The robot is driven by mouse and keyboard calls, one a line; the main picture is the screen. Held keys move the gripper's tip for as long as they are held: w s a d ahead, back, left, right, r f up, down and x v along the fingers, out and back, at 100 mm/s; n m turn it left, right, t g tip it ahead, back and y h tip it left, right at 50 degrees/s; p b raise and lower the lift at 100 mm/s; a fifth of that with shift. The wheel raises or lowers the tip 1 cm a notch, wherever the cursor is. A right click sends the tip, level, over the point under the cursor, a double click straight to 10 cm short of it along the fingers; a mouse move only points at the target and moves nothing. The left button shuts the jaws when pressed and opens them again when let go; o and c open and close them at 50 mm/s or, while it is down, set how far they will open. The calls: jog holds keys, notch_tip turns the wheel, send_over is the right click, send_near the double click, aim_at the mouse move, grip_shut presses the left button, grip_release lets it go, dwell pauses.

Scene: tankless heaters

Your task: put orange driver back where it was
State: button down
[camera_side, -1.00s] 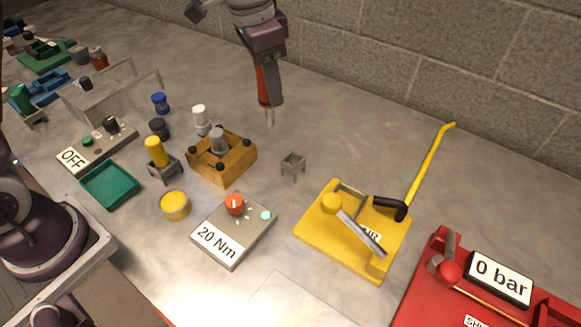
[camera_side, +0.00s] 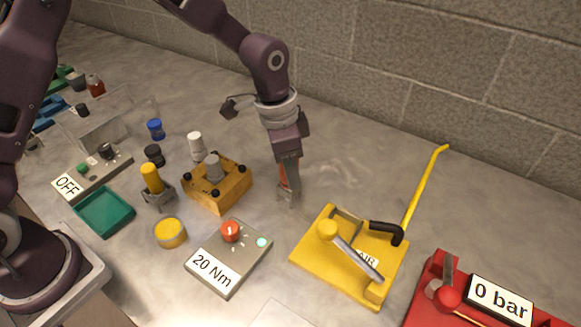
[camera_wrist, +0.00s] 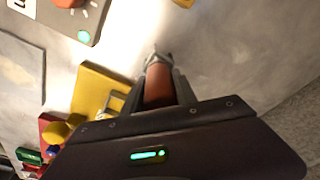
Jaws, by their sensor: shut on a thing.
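The orange driver (camera_side: 283,176) is between the jaws of my gripper (camera_side: 289,184), which is shut on it.
A wooden block (camera_side: 218,191) with dark knobs stands left of the holder. A 20 Nm box (camera_side: 226,263) with a red knob lies in front, and the yellow panel (camera_side: 312,258) with a lever to the right. The bench behind the holder is clear.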

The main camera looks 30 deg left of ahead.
jog(key=shift+f, duration=0.1)
jog(key=c, duration=1)
grip_release()
jog(key=r, duration=0.4)
jog(key=s+a+r, duration=0.1)
jog(key=r, duration=0.7)
jog(key=shift+s+a+r, duration=0.1)
jog(key=shift+s+a, duration=0.1)
jog(key=s+a+r+n+t, duration=0.2)
jog(key=s+a+r+n, duration=0.1)
jog(key=s+a+r, duration=0.35)
jog(key=s+a+n+t, duration=0.1)
jog(key=s+a+n, duration=0.2)
jog(key=s, duration=0.6)
jog(key=s+a+n+t+y, duration=0.1)
jog(key=s+a+n, duration=0.2)
jog(key=s, duration=0.6)
jog(key=shift+s+a, duration=0.15)
